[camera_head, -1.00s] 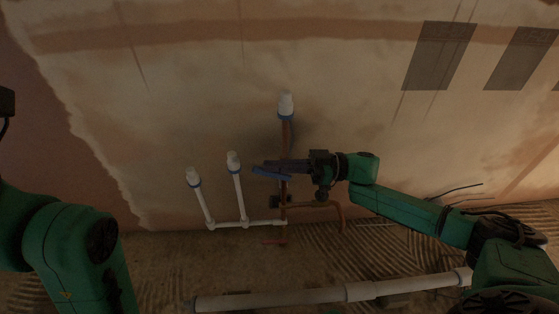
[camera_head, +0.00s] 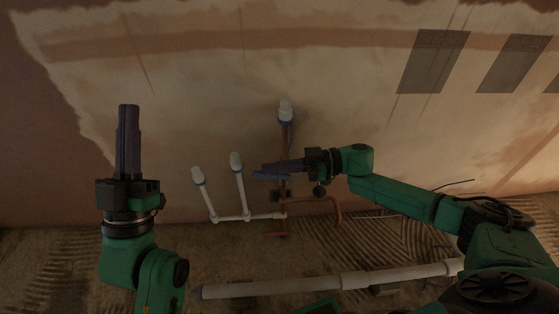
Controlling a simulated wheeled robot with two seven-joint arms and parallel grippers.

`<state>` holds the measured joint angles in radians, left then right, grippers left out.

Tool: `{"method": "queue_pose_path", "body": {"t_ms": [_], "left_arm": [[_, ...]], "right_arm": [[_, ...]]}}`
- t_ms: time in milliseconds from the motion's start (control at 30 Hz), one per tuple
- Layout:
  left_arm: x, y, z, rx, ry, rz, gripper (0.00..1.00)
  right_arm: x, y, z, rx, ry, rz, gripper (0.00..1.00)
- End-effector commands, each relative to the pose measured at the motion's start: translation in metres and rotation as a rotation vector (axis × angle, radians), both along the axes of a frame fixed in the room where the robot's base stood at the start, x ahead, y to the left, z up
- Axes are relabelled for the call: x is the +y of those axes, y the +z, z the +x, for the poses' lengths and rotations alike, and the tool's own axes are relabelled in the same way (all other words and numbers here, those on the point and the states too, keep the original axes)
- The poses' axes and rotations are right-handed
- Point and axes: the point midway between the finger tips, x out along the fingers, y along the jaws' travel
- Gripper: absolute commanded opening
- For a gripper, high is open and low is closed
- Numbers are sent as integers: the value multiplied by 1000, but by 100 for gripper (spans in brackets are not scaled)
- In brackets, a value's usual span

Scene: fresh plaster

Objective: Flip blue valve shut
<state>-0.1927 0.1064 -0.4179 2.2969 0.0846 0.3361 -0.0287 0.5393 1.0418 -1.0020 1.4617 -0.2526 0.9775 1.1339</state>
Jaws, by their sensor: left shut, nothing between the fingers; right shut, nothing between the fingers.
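The blue valve handle (camera_head: 268,176) sits on the copper pipe against the plaster wall, in the middle of the head view. It lies roughly level and points left of the pipe. My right gripper (camera_head: 266,168) is shut and empty, its fingers pointing left across the pipe just above the handle. The fingers hide part of the handle and pipe, and I cannot tell whether they touch it. My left gripper (camera_head: 129,108) is shut and empty, pointing up at the left, well apart from the valve.
A thick pale pipe (camera_head: 270,289) lies across the floor in front. The wall between my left gripper and the white pipes is clear.

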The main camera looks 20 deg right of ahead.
Motion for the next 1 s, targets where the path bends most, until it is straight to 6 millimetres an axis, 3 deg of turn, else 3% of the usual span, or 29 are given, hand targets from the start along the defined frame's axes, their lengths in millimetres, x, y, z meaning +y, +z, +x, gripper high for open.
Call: {"method": "queue_pose_path", "body": {"t_ms": [233,500,800,1000], "left_arm": [[-15,-99,20,320,-35,60,0],[-26,-199,9,612,-75,109,0],[-32,-283,-25,865,-114,150,0],[-35,-321,-48,981,-134,168,0]], "right_arm": [[1,1,1,11,-1,-42,0],[3,-1,1,18,0,-65,0],[5,-3,1,18,0,-65,0],[5,-5,1,16,0,-64,0]]}}
